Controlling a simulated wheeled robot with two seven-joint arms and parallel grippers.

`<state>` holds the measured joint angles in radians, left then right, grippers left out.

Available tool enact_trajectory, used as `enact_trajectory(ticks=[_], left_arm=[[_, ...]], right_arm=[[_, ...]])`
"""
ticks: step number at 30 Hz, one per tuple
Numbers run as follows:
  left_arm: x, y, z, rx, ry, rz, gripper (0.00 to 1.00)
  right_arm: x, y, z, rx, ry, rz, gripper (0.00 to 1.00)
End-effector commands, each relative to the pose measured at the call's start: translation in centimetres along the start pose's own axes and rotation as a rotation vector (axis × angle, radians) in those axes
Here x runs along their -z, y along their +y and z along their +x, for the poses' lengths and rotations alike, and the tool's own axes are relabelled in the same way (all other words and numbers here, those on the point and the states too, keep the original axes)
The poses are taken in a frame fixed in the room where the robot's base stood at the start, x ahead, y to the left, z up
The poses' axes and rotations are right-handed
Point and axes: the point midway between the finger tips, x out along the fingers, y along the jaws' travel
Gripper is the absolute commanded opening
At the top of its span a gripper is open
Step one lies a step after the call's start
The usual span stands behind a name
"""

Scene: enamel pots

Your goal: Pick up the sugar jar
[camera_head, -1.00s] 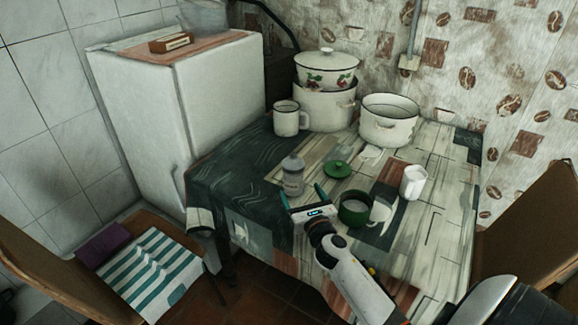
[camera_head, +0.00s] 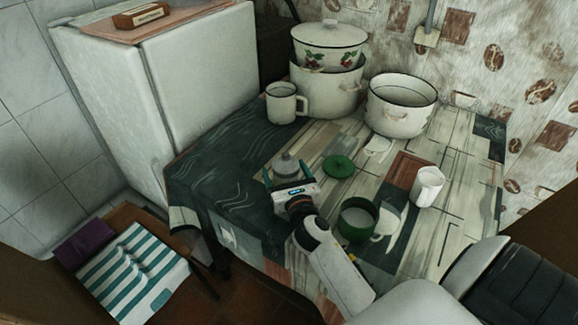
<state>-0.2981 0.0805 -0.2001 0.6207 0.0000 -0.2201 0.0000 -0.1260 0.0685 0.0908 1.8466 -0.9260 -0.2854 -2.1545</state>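The sugar jar (camera_head: 286,162), a small greyish jar with a rounded lid, stands upright on the table's left part. Its lower part is hidden behind my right gripper (camera_head: 295,172). The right gripper is open, with one green-tipped finger on each side of the jar; I cannot tell whether they touch it. My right arm reaches in from the lower right. My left gripper is not in view.
A green mug (camera_head: 357,221) with pale contents stands close to the right of the gripper. A green lid (camera_head: 339,166) lies behind it. A white cup (camera_head: 427,187), white mug (camera_head: 282,103), open pot (camera_head: 400,104) and stacked pots (camera_head: 327,90) stand farther off.

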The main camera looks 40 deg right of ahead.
Motion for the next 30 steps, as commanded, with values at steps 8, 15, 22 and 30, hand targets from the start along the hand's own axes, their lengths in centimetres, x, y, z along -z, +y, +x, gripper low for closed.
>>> enact_trajectory(ticks=[8, 15, 22, 30], left_arm=[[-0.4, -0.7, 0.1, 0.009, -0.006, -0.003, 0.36], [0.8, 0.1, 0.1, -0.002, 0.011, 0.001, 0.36], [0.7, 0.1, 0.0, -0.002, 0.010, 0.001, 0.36], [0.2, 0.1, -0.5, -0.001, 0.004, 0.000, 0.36]], right_arm=[[0.0, -0.3, -0.2, 0.000, -0.001, 0.000, 0.83], [0.0, -0.3, -0.2, 0.000, -0.001, 0.000, 0.52], [0.1, -0.3, -0.1, 0.001, 0.002, 0.000, 0.22], [1.0, -0.3, -0.1, 0.002, 0.005, -0.002, 0.22]])
